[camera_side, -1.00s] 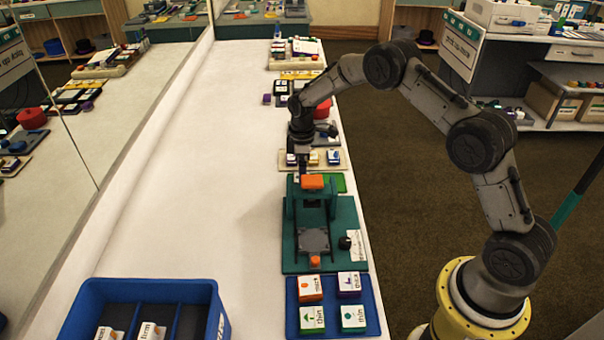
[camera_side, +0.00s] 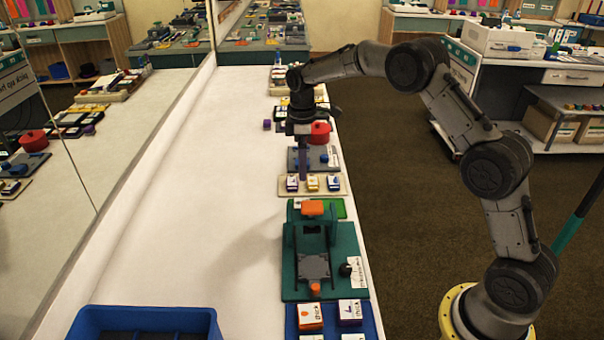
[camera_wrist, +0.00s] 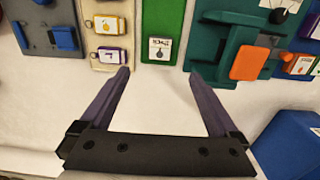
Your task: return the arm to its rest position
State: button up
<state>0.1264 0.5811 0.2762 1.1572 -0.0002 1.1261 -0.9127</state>
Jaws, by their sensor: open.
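My gripper (camera_side: 303,178) hangs above the worktable with its fingers pointing down, near the beige tray (camera_side: 340,186). In the wrist view its two dark purple fingers (camera_wrist: 159,73) are spread wide with nothing between them. A green board (camera_wrist: 162,20) with a small labelled block (camera_wrist: 160,48) lies beyond the fingertips. The beige tray with labelled blocks shows there at left (camera_wrist: 106,40). The side view hides much of the gripper's detail, and the fingers overlap there.
A teal fixture (camera_side: 290,280) with an orange block (camera_side: 312,207) stands nearer the camera. A red pot (camera_side: 319,133) stands behind my gripper. The white tabletop (camera_side: 200,190) at left is clear.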

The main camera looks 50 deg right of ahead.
jog(key=shift+r, duration=0.3)
